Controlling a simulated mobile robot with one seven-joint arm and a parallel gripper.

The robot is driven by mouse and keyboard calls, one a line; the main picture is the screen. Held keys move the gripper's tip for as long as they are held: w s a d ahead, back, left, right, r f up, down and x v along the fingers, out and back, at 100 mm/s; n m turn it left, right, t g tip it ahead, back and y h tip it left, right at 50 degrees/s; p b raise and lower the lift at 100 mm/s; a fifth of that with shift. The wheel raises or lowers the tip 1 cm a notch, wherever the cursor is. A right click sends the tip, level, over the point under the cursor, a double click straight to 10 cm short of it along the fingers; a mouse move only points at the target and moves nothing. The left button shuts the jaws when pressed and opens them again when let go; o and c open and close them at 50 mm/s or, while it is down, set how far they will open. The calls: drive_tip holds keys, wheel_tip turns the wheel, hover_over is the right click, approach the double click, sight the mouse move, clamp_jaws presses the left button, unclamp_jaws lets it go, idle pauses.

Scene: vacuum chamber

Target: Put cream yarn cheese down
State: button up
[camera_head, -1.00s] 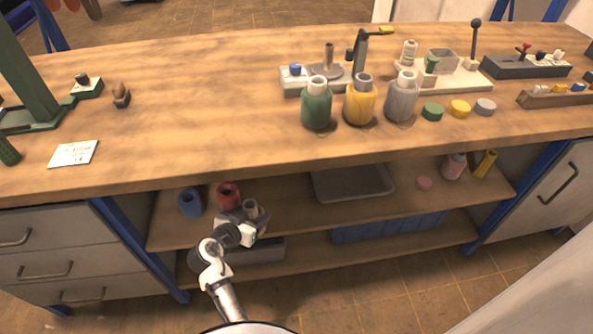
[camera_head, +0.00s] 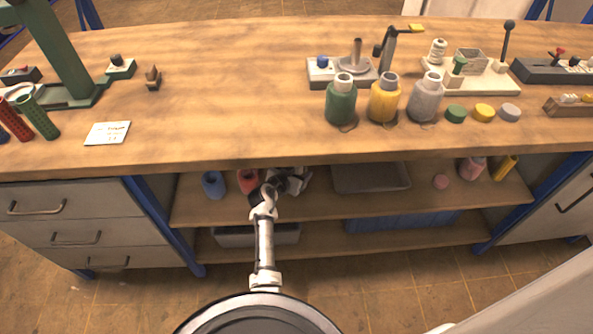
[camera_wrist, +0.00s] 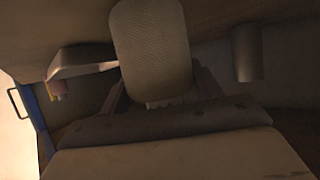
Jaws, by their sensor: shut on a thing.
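The cream yarn cheese (camera_wrist: 151,45), a pale ribbed cylinder, fills the top middle of the wrist view. My gripper (camera_wrist: 160,92) is shut on it, with a dark finger on each side. In the head view my gripper (camera_head: 290,181) is over the upper shelf (camera_head: 350,205), under the worktop's front edge. There the cheese is mostly hidden by my gripper and the worktop. The wrist picture looks upside down, with the shelf surface along its top. I cannot tell whether the cheese touches the shelf.
A red cone or cylinder (camera_head: 248,181) stands just left of my gripper, with a blue one (camera_head: 213,185) beyond it. A grey tray (camera_head: 371,178) lies to the right. The worktop edge (camera_head: 300,160) hangs above. A grey bin (camera_head: 235,236) is on the lower shelf.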

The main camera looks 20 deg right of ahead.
drive_tip(key=shift+f, duration=0.3)
drive_tip(key=o, duration=1.2)
drive_tip(key=shift+r, duration=0.15)
drive_tip(key=shift+s+a+r, duration=0.1)
drive_tip(key=b+v, duration=0.1)
drive_tip(key=v, duration=1)
drive_tip(key=shift+s+a+r, duration=0.15)
drive_tip(key=shift+s+a, duration=0.1)
